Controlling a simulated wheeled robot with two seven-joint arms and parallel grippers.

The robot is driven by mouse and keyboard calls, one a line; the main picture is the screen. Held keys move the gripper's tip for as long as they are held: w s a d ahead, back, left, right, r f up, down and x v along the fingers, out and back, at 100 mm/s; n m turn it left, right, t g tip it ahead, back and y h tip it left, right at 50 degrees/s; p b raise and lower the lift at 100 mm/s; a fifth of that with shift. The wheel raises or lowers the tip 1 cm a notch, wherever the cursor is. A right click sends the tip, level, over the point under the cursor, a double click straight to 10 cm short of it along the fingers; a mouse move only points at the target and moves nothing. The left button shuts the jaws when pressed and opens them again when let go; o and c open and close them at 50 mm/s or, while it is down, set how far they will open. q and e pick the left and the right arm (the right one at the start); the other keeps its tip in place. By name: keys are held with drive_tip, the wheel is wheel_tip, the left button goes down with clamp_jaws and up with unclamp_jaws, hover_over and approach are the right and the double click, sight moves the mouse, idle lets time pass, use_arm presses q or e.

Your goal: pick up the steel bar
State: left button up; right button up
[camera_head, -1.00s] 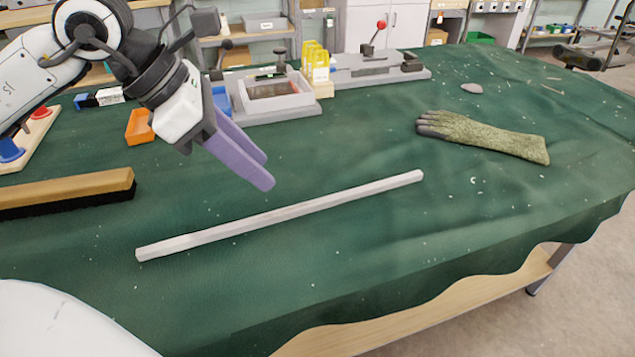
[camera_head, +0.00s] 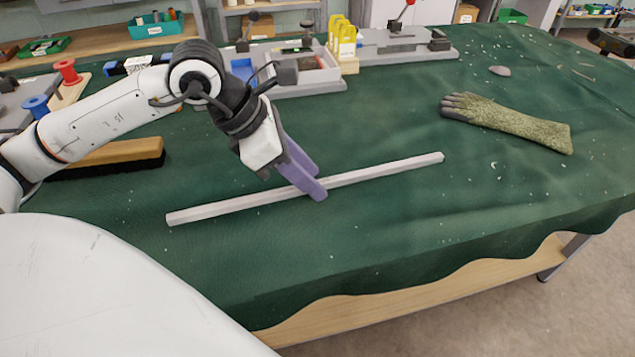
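The steel bar (camera_head: 235,204) is a long, pale, straight bar lying on the green cloth, slanting up from left to right across the middle of the table. My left gripper (camera_head: 317,184) reaches down from the upper left over the middle of the bar. Its two purple fingers are apart, one tip on the near side of the bar and one on the far side. The near finger hides a short piece of the bar. I cannot tell whether the fingers touch it. My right gripper is out of view.
A wooden brush (camera_head: 118,152) lies left of the bar, partly behind my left arm. A glove (camera_head: 510,122) lies at the right. Grey fixtures and yellow blocks (camera_head: 345,45) stand at the back. The cloth (camera_head: 400,220) around the bar is clear.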

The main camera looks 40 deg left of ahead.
use_arm(q)
clamp_jaws()
idle(1.3)
drive_tip(key=shift+r, duration=0.15)
